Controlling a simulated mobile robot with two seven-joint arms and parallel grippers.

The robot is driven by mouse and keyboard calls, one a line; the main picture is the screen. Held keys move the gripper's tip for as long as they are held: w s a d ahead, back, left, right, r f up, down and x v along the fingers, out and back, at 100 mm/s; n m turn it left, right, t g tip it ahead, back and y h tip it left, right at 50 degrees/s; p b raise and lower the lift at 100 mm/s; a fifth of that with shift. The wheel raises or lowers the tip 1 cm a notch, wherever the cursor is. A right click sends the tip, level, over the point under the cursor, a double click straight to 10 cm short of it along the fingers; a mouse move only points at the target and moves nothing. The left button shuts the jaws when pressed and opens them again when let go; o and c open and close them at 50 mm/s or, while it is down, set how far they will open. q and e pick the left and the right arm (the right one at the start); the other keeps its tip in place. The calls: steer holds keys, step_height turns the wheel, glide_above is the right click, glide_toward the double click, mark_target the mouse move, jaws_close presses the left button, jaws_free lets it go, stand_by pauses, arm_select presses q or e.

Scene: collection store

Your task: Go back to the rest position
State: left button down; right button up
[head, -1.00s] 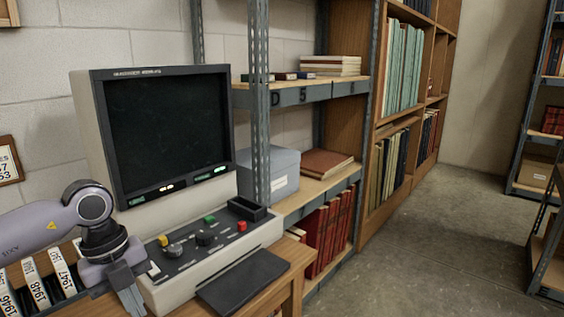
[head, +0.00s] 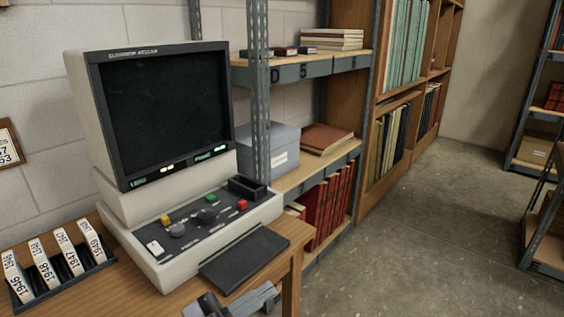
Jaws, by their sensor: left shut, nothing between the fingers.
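My left gripper (head: 262,297) shows at the bottom edge of the head view, in front of the desk (head: 150,303). Only its front end is in the picture, with its fingers pointing right. It is shut and holds nothing. The rest of the left arm is out of frame. My right gripper is not in view.
A microfilm reader (head: 165,120) with a dark screen and a button panel stands on the desk. A rack of labelled boxes (head: 68,262) sits at its left. Metal shelving (head: 262,120) and a wooden bookcase (head: 350,110) stand behind. The floor (head: 410,230) at right is clear.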

arm_select(q)
steer(key=s+a+f+n+t+y+p, duration=0.1)
steer(key=a+f+n+t+y, duration=0.4)
steer(key=a+f+n+y, duration=0.6)
steer(key=s+a+f+n+g+y, duration=0.2)
steer(key=s+f, duration=0.4)
steer(key=s+a+f+n+g+y, duration=0.2)
steer(key=s+a+f+g+y, duration=0.1)
steer(key=s+f, duration=0.3)
steer(key=shift+a+f+n+y+p, duration=0.3)
steer(key=shift+f+p, duration=0.1)
steer(key=shift+f, duration=0.25)
